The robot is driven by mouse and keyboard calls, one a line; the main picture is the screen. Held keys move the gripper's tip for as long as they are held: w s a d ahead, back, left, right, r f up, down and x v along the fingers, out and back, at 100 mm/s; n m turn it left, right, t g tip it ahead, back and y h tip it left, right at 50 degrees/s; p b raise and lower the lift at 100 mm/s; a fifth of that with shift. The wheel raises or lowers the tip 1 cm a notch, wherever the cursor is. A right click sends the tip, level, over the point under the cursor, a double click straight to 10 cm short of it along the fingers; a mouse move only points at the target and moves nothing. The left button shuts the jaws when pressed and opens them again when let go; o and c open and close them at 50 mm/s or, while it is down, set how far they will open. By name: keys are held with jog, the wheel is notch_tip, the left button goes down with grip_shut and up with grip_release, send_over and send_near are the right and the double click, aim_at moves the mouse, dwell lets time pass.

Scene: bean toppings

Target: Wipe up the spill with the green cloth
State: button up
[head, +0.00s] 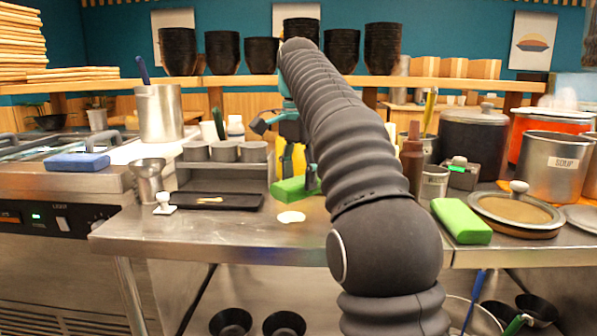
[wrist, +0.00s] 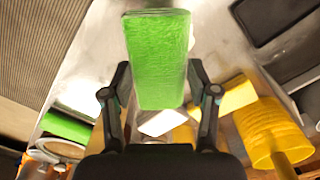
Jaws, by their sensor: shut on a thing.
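A green cloth (head: 290,191), shaped like a thick block, is in my gripper just behind the spill. It fills the space ahead of the fingers in the wrist view (wrist: 158,60). My gripper (wrist: 160,93) has one finger on each side of the cloth and is shut on it. The pale, cream-coloured spill (head: 291,217) lies on the steel counter, in front of the cloth in the head view. I cannot tell whether the cloth touches the counter. My arm hides part of the gripper in the head view.
A second green block (head: 461,221) lies at the right, beside a lidded pan (head: 515,214). A dark tray (head: 212,201) and a rack of grey cups (head: 224,152) stand left of the spill. A brown bottle (head: 412,155) stands right of my arm. Counter around the spill is bare.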

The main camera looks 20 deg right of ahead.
notch_tip(320, 180, down, 3)
jog(key=shift+s+b, duration=0.1)
jog(key=shift+b, duration=0.2)
jog(key=shift+f+b, duration=0.85)
jog(key=shift+f, duration=0.25)
jog(key=shift+f+b, duration=0.3)
jog(key=shift+f, duration=0.2)
dwell(0.3)
jog(key=shift+w+a+r+p, duration=0.15)
jog(key=shift+w+p, duration=0.15)
jog(key=shift+p, duration=0.2)
jog(key=shift+w+a+p, duration=0.3)
jog(key=shift+w+p, duration=0.35)
jog(key=shift+p, duration=0.1)
jog(key=shift+w+a+f, duration=0.2)
jog(key=shift+w+a, duration=0.05)
jog(key=shift+w, duration=0.25)
jog(key=shift+w+a, duration=0.45)
jog(key=shift+w, duration=0.35)
jog(key=shift+s, duration=0.1)
